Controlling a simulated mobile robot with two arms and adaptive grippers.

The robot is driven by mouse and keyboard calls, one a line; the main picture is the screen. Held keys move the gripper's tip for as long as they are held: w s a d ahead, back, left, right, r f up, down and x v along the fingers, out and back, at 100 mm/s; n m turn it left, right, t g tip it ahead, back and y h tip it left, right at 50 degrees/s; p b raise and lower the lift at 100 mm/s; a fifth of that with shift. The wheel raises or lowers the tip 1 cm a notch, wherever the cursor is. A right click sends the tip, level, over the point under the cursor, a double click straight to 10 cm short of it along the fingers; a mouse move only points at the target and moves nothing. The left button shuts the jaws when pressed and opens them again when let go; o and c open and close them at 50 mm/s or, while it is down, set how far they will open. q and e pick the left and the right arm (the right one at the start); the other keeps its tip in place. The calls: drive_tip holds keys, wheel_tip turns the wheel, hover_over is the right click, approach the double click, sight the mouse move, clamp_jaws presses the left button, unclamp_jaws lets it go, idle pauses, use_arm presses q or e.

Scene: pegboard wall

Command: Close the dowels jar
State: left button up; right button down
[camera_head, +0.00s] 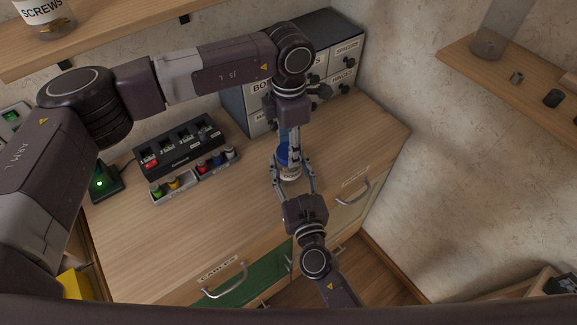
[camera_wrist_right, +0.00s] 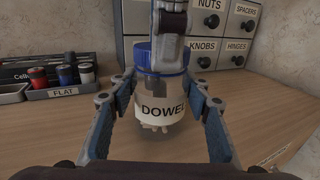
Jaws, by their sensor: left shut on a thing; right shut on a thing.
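The dowels jar (camera_head: 291,178) stands on the wooden counter, a clear jar with a white label. In the right wrist view the jar (camera_wrist_right: 165,108) is upright, with a few dowels visible below the label. Its blue lid (camera_head: 282,154) sits on top, and the lid (camera_wrist_right: 148,58) looks level on the rim; whether it is fully tight cannot be told. My left gripper (camera_head: 288,153) points down from above and is shut on the lid, partly covering it. My right gripper (camera_head: 293,183) comes from the front, with its fingers shut on the jar's sides.
A labelled drawer cabinet (camera_head: 328,62) stands right behind the jar. A black charger (camera_head: 180,145) and grey trays with small coloured cells (camera_head: 214,166) lie to the left. The counter right of the jar is clear. Wall shelves (camera_head: 120,35) hang above.

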use_arm(q)
drive_tip(key=shift+m, duration=0.5)
drive_tip(key=o, duration=1.3)
drive_tip(key=shift+c, duration=0.2)
drive_tip(key=shift+r, duration=2.3)
drive_tip(key=shift+c, duration=0.4)
drive_tip(key=n, duration=0.1)
drive_tip(key=r+n, duration=0.1)
drive_tip(key=n, duration=0.2)
drive_tip(key=shift+r, duration=0.35)
drive_tip(key=n, duration=0.1)
drive_tip(key=r+n, duration=0.1)
drive_tip(key=n, duration=0.3)
drive_tip(key=shift+r, duration=0.35)
